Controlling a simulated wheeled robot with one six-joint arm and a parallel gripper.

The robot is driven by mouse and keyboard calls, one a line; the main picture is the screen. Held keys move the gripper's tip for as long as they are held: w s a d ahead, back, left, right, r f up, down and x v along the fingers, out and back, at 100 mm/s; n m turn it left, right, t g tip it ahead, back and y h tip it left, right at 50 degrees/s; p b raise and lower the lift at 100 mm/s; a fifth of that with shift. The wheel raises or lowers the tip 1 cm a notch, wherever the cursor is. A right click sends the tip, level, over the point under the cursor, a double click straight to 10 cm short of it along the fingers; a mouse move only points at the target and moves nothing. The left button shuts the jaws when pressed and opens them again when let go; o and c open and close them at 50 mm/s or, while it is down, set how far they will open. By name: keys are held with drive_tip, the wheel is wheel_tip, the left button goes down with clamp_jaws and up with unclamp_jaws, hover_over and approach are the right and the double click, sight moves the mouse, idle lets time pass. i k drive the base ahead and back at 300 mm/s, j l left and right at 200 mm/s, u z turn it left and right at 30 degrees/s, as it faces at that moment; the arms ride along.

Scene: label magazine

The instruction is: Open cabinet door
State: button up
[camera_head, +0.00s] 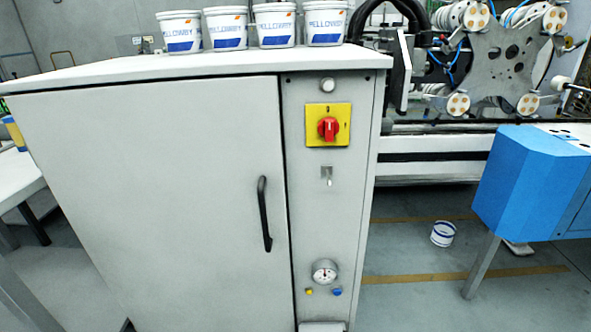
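A light grey cabinet (333,225) stands in the middle of the view. Its wide door (150,190) fills the front left part and looks shut, with a dark seam along its right edge. A black, upright bar handle (264,214) is fixed near that right edge. The panel right of the door carries a red rotary switch on a yellow plate (327,125), a small key or latch (327,176) and a round gauge (324,271). My gripper does not show in this view.
Several white tubs (276,26) stand along the cabinet top (100,71). A blue machine housing (527,182) is at the right. A white bucket (442,233) sits on the floor between. A white table (18,178) is at the left edge. Machinery with rollers (500,55) stands behind.

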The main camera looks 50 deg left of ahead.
sight(174, 191)
drive_tip(key=u, duration=2.05)
